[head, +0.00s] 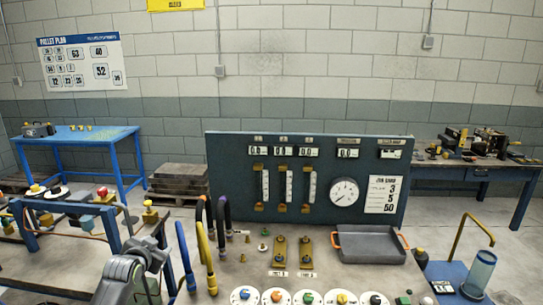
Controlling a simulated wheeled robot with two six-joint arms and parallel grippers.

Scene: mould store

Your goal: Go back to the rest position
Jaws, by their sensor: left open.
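My left gripper (148,268) is at the bottom left of the head view, grey, in front of the near bench. Its jaws are open and I see nothing held between them. Part of it is cut off by the lower edge. My right gripper is not in view.
The blue panel (230,170) with gauges stands at the back of the near bench. Blue and yellow hoses (205,245) rise close to my left gripper's right. A grey tray (368,246) sits right of centre. Numbered discs (308,298) line the front. A blue table (75,136) stands far left.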

